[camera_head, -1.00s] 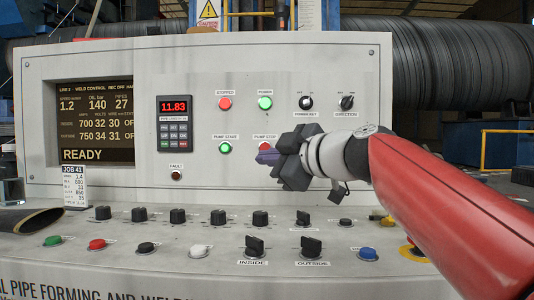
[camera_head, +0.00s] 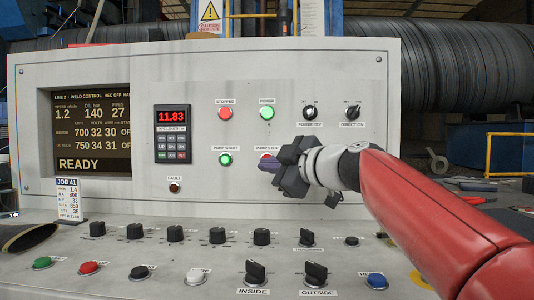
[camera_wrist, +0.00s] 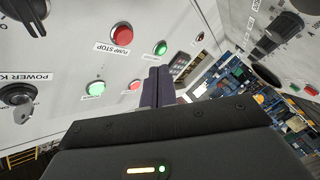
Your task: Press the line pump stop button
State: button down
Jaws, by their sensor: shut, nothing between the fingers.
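The pump stop button is a red round button on the upright grey panel. It shows clearly in the wrist view (camera_wrist: 121,34), above its "PUMP STOP" label (camera_wrist: 118,50). In the head view only the top edge of the button (camera_head: 265,155) shows below its label; my gripper hides the rest. My gripper (camera_head: 266,166) is shut and empty, its purple-grey fingertips just in front of and slightly below the button in the head view. In the wrist view the shut fingers (camera_wrist: 158,86) lie to the lower right of the button. I cannot tell the gap to the panel.
The green pump start button (camera_head: 225,159) sits left of pump stop. Red stopped (camera_head: 225,112) and green power (camera_head: 266,112) buttons are above. Power key and direction knobs are at upper right. The sloping desk below carries several knobs and coloured buttons.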

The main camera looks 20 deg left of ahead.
jog(key=w, duration=0.2)
jog(key=w+a+p, duration=0.1)
jog(key=w, duration=0.1)
jog(key=shift+w+a, duration=0.1)
jog(key=shift+w, duration=0.25)
jog(key=shift+w, duration=0.15)
dwell(1.7)
jog(key=shift+w, duration=0.3)
jog(key=shift+w+a, duration=0.15)
jog(key=shift+w, duration=0.2)
dwell(0.6)
dwell(0.3)
jog(key=shift+s+d+b, duration=0.2)
jog(key=shift+s+b, duration=0.55)
jog(key=shift+b, duration=0.05)
